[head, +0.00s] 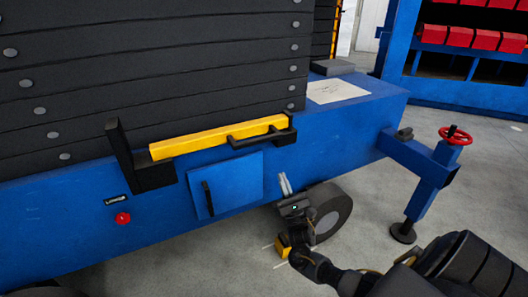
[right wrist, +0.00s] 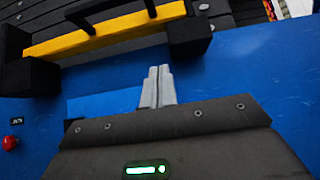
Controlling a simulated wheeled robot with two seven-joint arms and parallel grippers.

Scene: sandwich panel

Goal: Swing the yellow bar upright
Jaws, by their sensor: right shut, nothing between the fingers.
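The yellow bar (head: 215,138) lies nearly level along the blue machine's front, its right end a little higher in the head view. Its left end sits at a black bracket (head: 145,165) with a tall upright plate, and its right end at a smaller black holder. A black handle (head: 262,133) is on the bar's right part. In the right wrist view the bar (right wrist: 100,36) and handle cross the top. My right gripper (head: 285,184) is shut and empty, below the bar's right end and apart from it; its fingers (right wrist: 157,86) point up toward the bar. My left gripper is not in view.
A blue door (head: 228,184) with a black handle is below the bar. A red button (head: 122,218) is at left. A wheel (head: 330,212) is behind my right gripper. A stabilizer leg with red handwheel (head: 455,136) stands at right. Dark stacked panels (head: 150,65) rise above.

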